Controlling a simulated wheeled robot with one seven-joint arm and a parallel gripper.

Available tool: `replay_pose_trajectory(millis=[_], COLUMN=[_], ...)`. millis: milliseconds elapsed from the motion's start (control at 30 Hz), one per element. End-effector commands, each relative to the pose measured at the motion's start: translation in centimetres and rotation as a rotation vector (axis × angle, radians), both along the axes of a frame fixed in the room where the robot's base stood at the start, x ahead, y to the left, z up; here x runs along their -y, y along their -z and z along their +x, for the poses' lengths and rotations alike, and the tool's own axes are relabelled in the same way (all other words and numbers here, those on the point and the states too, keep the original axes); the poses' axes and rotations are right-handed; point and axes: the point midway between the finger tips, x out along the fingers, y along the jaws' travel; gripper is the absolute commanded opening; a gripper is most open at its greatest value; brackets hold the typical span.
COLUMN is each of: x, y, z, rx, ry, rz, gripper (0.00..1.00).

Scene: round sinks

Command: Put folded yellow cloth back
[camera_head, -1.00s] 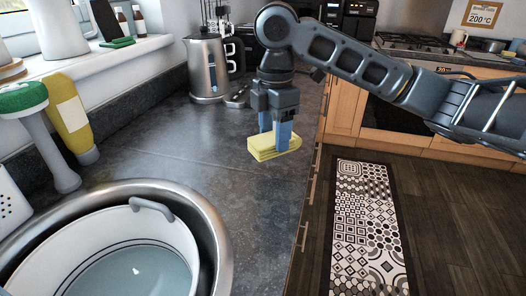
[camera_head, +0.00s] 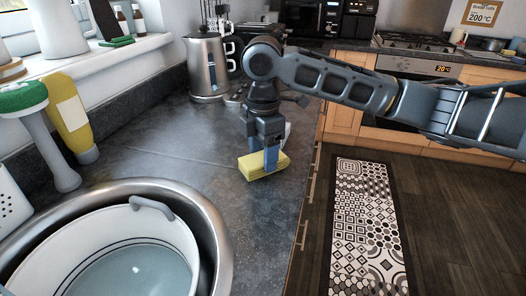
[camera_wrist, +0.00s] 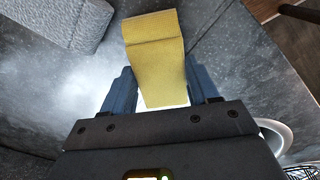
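The folded yellow cloth (camera_head: 254,168) is between the fingers of my gripper (camera_head: 271,160), low at the dark counter; I cannot tell for certain whether it touches the surface. In the wrist view the cloth (camera_wrist: 155,50) runs out from between the two blue fingertips of my gripper (camera_wrist: 158,66), which meet its two side edges. The gripper is shut on it and points down. The far finger is mostly hidden in the head view.
A round steel sink (camera_head: 213,230) holding a white basin (camera_head: 185,235) of water is at lower left. A green-topped brush (camera_head: 42,130) and yellow bottle (camera_head: 72,118) stand behind it. A kettle (camera_head: 207,65) stands farther back. The counter (camera_head: 180,150) between them is clear.

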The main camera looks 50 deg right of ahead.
Motion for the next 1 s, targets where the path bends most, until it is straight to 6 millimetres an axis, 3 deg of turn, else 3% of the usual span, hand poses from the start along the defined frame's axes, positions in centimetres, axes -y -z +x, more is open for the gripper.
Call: replay_pose_trajectory(millis=[267,600,767,1000], x=[0.0,0.0,0.0,0.0], y=[0.0,-0.7,-3.2,-8.2], z=[0.0,0.0,0.0,0.1], rx=[0.000,0.000,0.002,0.002], ry=[0.000,0.000,0.000,-0.001], rz=[0.000,0.000,0.000,0.000], gripper=[0.84,0.84,0.84,0.84])
